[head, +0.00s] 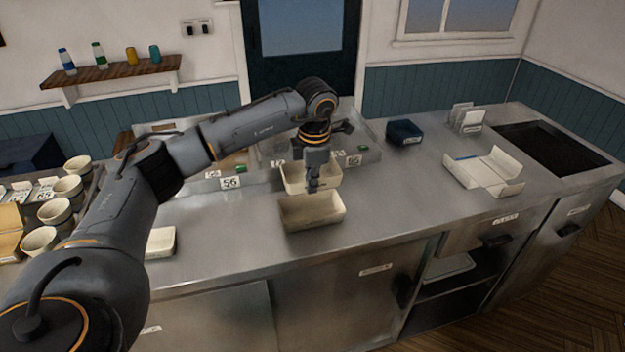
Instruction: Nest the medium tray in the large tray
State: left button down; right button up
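Two cream trays stand close together near the middle of the steel counter. The nearer tray (322,221) is in front, and the other tray (292,184) is just behind it, partly hidden by my gripper. A smaller-looking cream tray (161,244) lies farther left, partly covered by my arm. I cannot tell for sure which is medium and which large. My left gripper (313,188) points down where the two middle trays meet. Its fingers look close together, but whether they grip a rim is unclear. My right gripper is out of view.
A white open box (485,172) and a dark blue container (404,132) are on the right of the counter, before a dark recessed basin (553,148). Several cups (66,187) stand at far left. The counter right of the middle trays is clear.

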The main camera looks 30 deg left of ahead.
pick_arm(q)
jog(key=shift+f+b, duration=1.6)
jog(key=shift+f, duration=1)
jog(key=shift+f+b, duration=0.4)
jog(key=shift+f, duration=0.3)
jog(key=shift+f+b, duration=0.55)
jog(key=shift+f, duration=0.3)
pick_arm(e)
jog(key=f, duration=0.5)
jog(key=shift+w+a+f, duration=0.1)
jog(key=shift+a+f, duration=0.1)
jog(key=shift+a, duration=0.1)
pick_arm(q)
jog(key=c, duration=1.4)
grip_release()
jog(key=shift+c, duration=0.2)
notch_tip(320, 180, up, 12)
jog(key=s+d, duration=0.1)
